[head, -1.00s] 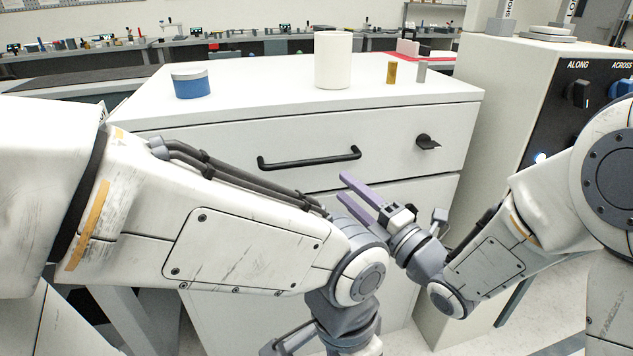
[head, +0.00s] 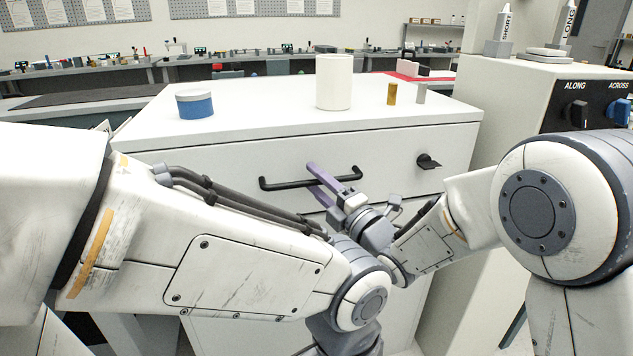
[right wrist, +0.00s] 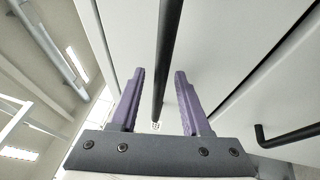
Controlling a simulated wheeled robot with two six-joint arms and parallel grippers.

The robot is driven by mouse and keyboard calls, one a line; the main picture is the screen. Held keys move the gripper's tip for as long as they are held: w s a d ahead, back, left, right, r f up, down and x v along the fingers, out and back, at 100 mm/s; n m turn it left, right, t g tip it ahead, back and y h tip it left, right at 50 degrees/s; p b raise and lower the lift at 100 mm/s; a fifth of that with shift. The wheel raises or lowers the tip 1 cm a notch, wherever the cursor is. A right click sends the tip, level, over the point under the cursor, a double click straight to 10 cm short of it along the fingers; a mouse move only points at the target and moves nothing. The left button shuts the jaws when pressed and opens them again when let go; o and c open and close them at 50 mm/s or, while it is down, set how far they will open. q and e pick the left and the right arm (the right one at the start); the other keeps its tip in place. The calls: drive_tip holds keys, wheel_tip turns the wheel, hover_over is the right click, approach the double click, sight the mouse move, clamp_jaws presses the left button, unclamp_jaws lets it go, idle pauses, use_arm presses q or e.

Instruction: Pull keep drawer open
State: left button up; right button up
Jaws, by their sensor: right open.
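The white cabinet's top drawer (head: 228,160) looks shut, its front flush with the cabinet. No label naming it is readable. Its long black bar handle (head: 288,184) runs across the front. In the right wrist view the handle (right wrist: 167,50) runs lengthwise between the two open fingers (right wrist: 159,75), with a gap on each side. My left arm crosses the lower left of the head view; its gripper is out of frame.
A black knob (head: 428,161) sticks out at the drawer's right. On the cabinet top (head: 270,116) stand a blue-and-white tub (head: 195,104), a white cylinder (head: 334,82), a brass piece (head: 391,94) and a grey piece (head: 420,94). A machine with dials (head: 577,114) stands to the right.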

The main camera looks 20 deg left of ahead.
drive_tip(key=shift+c, duration=0.4)
clamp_jaws()
idle(0.9)
